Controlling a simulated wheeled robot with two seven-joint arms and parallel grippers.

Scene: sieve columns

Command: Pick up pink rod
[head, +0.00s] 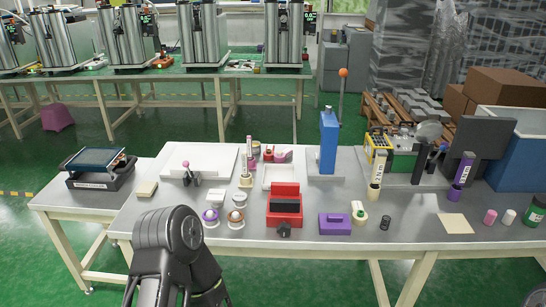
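A slim pale pink rod (249,152) stands upright in a cream holder (246,180) near the middle of the grey table (340,228). A short pink cylinder (490,216) stands near the table's right end, beside a white one. I cannot tell for certain which of these the task calls the pink rod. A dark link of my own arm rises from the bottom, left of centre, in front of the table. Neither gripper shows in this view.
A red box (285,205), a purple block (335,223) and small cups (237,218) stand near the front edge. A tall blue block (328,142) and a white tray (279,177) are farther back. Yellow-green equipment (402,160) stands at the right. A dark tray (98,174) sits left.

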